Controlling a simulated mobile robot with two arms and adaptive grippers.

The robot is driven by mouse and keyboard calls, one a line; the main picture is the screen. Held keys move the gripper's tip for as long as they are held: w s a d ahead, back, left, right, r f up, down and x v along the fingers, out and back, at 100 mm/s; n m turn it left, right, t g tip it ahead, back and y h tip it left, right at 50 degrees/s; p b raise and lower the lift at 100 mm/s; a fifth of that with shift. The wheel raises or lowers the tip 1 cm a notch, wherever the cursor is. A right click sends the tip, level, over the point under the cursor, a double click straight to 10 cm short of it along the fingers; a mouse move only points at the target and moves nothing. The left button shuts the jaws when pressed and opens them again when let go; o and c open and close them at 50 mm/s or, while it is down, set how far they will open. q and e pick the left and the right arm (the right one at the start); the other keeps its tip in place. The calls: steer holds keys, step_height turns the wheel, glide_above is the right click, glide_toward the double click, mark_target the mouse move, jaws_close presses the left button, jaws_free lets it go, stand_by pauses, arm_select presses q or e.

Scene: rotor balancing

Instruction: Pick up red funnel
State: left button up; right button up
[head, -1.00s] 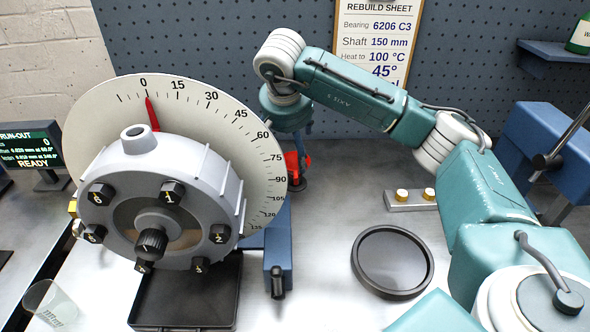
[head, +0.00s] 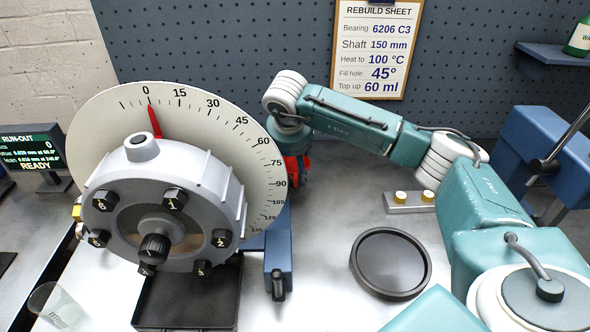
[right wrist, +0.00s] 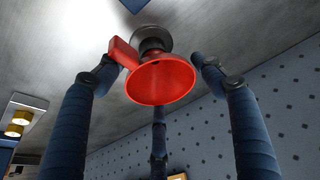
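The red funnel (head: 297,168) shows only in part in the head view, just right of the big dial's edge, with my right arm's end above it. In the right wrist view the funnel (right wrist: 160,80) has its wide mouth toward the camera and a tab on its left side. Behind it is a dark round base (right wrist: 152,40). My right gripper (right wrist: 158,75) has its blue fingers spread around the funnel. The right finger stands apart from it; the left fingertip is close to the tab, and contact is unclear. My left gripper is not in view.
The dial (head: 262,165) and grey rotor housing (head: 160,195) stand left of the funnel. A black round dish (head: 390,262) and a block with brass pieces (head: 410,202) are on the bench to the right. A clear cup (head: 55,305) is at front left.

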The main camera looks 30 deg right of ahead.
steer(key=c, duration=0.4)
steer(key=shift+c, duration=0.2)
